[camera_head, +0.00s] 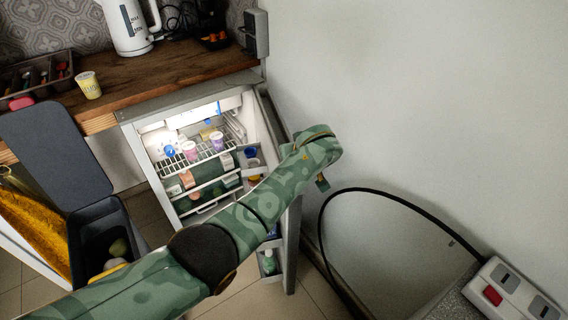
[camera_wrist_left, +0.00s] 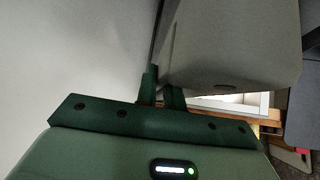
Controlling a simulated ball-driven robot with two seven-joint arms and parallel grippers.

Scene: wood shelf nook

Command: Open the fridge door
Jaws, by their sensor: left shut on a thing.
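The small fridge (camera_head: 134,137) stands under the wooden counter with its lit interior showing shelves, cups and bottles. Its door (camera_head: 291,250) stands wide open, swung to the right toward the wall, with bottles in its racks. My left arm crosses in front of the fridge and door. My left gripper (camera_head: 322,182) is at the far side of the door and largely hidden in the head view. In the left wrist view, the gripper's fingers (camera_wrist_left: 161,90) are shut on the edge of the door, beside a large grey surface. My right gripper is not in view.
A bin (camera_head: 92,226) with its lid raised stands left of the fridge. A kettle (camera_head: 128,27), yellow cup (camera_head: 89,85) and cutlery tray (camera_head: 38,76) are on the counter. A bare wall (camera_head: 420,90) is close on the right.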

